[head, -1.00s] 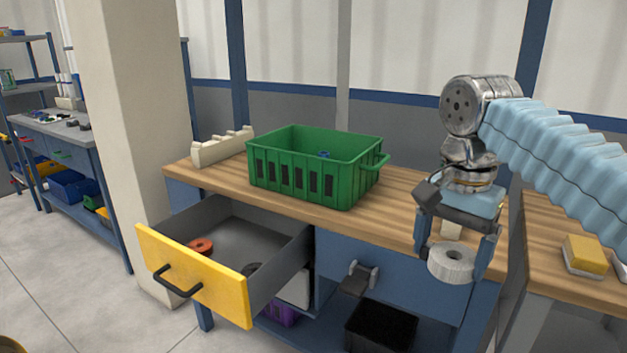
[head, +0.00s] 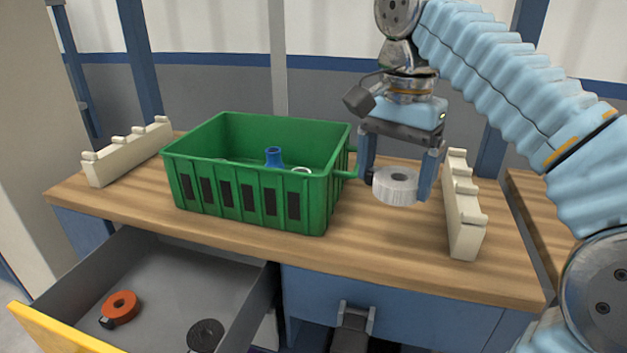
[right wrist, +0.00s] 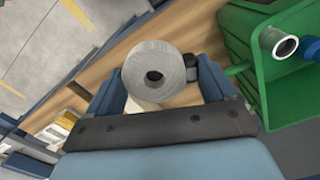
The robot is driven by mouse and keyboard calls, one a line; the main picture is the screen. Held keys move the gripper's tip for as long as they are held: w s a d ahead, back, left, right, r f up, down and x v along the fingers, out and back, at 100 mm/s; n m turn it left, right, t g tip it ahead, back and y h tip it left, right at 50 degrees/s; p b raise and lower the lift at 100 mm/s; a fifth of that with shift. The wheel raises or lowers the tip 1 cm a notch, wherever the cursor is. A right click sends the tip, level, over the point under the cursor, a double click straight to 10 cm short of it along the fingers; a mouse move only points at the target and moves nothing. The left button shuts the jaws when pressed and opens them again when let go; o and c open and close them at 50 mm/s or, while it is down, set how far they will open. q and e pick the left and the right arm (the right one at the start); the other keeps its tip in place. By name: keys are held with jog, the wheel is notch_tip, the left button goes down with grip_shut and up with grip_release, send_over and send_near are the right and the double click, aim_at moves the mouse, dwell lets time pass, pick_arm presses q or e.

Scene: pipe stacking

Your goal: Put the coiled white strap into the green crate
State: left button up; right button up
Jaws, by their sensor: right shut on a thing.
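The coiled white strap (head: 396,187) is a thick pale roll with a hole in its middle. My right gripper (head: 402,183) is shut on it and holds it at the right of the green crate, near the bench top. The strap also shows in the right wrist view (right wrist: 158,72), between the two fingers. The green crate (head: 250,203) stands on the wooden bench, left of my right gripper. My left gripper is not in view.
Cream notched racks stand left (head: 130,151) and right (head: 463,208) of the crate on the bench (head: 390,238). The crate's side handle (head: 346,175) juts toward my right gripper.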

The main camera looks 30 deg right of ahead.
aim_at(390, 211)
jog(key=w+d+f, duration=0.2)
jog(key=d, duration=0.1)
jog(key=w+d+f, duration=0.5)
jog(key=d, duration=0.1)
jog(key=shift+w+d+f, duration=0.1)
jog(key=shift+w+f, duration=0.15)
jog(key=shift+w+d+f, duration=0.25)
jog(key=shift+d+f, duration=0.1)
jog(key=shift+f, duration=0.2)
jog(key=shift+w+d+f+b, duration=0.1)
jog(key=shift+d+f+b, duration=0.1)
jog(key=shift+f, duration=0.55)
jog(key=shift+w+d+f+b, duration=0.1)
jog(key=shift+w+f+b, duration=0.1)
jog(key=shift+f, duration=0.5)
jog(key=shift+w+d+f+b, duration=0.1)
jog(key=shift+d+f+b, duration=0.1)
jog(key=shift+f, duration=0.55)
jog(key=shift+f, duration=0.15)
jog(key=o, duration=0.8)
